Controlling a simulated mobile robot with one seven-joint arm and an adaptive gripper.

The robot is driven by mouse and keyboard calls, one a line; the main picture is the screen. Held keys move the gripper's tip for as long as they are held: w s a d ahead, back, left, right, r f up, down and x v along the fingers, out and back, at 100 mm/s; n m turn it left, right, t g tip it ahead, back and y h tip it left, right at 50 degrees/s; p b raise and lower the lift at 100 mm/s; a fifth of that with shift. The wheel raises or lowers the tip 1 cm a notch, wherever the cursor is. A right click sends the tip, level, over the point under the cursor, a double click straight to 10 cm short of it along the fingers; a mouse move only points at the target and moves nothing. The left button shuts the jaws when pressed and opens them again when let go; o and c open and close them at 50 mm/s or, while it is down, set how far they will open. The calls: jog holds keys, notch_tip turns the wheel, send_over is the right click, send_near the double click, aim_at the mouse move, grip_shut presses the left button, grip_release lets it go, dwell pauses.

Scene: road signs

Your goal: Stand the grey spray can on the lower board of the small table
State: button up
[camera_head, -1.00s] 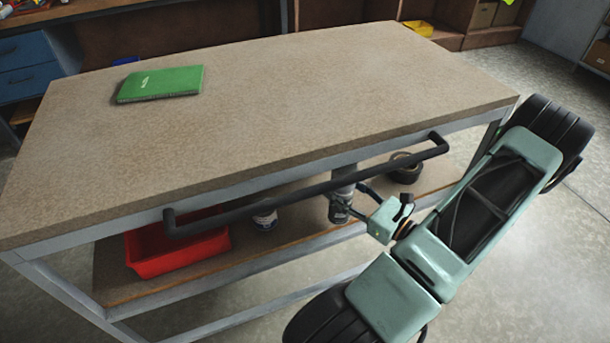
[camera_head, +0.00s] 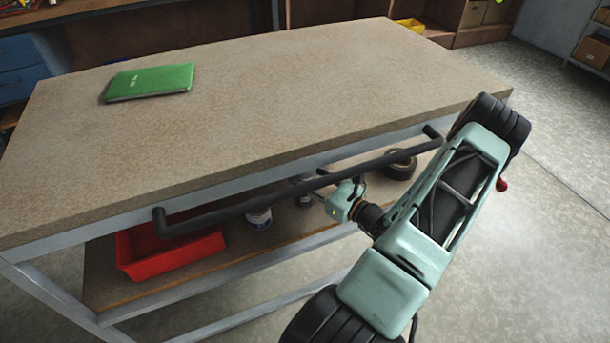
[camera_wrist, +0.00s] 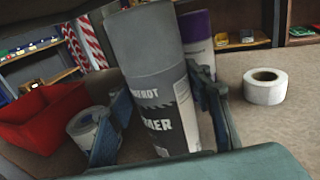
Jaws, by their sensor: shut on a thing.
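The grey spray can (camera_wrist: 155,85) stands out large in the wrist view, between the two fingers of my gripper (camera_wrist: 162,105), which is shut on it. Its bottom is hidden by my gripper's body, so I cannot tell if it touches the board. In the head view my gripper (camera_head: 322,197) is in the gap between the upper top and the lower board (camera_head: 205,277) of the small table. A dark can (camera_head: 303,193) shows beside it, partly behind the black rail. A can with a purple upper part (camera_wrist: 197,45) stands behind the grey one in the wrist view.
A tape roll (camera_head: 401,166) lies to the right. The black rail (camera_head: 290,187) runs along the table's front. A green book (camera_head: 150,82) lies on the top.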

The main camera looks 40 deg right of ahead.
jog(key=shift+r, duration=0.1)
jog(key=o, duration=1.5)
jog(key=shift+s, duration=0.15)
jog(key=s, duration=0.4)
jog(key=s+d, duration=0.1)
jog(key=s, duration=0.6)
jog(key=shift+s+d+p, duration=0.35)
jog(key=shift+d, duration=0.05)
